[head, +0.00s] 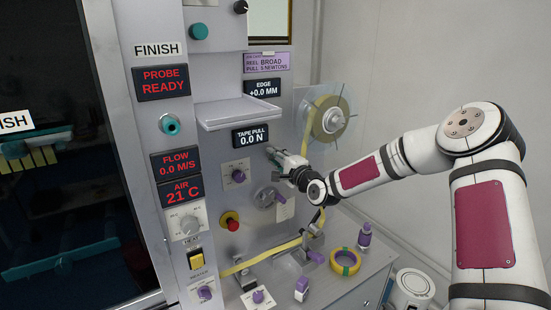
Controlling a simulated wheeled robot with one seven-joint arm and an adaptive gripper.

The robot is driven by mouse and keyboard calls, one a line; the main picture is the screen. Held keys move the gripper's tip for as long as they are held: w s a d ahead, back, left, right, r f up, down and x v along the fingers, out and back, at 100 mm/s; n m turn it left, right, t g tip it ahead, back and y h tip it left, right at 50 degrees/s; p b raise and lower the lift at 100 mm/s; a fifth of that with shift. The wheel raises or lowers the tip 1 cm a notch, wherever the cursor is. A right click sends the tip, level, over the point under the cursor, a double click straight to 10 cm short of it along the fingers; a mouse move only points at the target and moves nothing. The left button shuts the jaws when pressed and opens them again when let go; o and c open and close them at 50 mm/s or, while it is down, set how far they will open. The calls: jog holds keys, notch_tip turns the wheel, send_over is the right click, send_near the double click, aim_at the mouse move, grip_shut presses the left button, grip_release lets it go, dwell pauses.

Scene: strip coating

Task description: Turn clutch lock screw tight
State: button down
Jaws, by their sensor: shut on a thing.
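My gripper (278,158) reaches in from the right to the grey machine panel, below and right of the "TAPE PULL 0.0 N" display (251,136). Its fingers are closed on a small part at the panel, at the place of the clutch lock screw. The fingers hide most of that part, so I cannot see its head or how far it is turned. The tape reel (326,119), with yellow tape and a light hub, is above and right of my gripper. The "REEL BROAD" label (266,62) is above.
A purple knob (238,177), a round dial with a purple handle (267,197) and a red button (231,221) sit close by on the panel. A grey shelf (239,111) juts out above. Below, a yellow tape roll (345,262) and small purple-topped items stand on the bench.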

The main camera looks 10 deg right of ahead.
dwell(0.3)
jog(key=c, duration=1.4)
grip_release()
jog(key=shift+o, duration=0.2)
jog(key=v, duration=1.2)
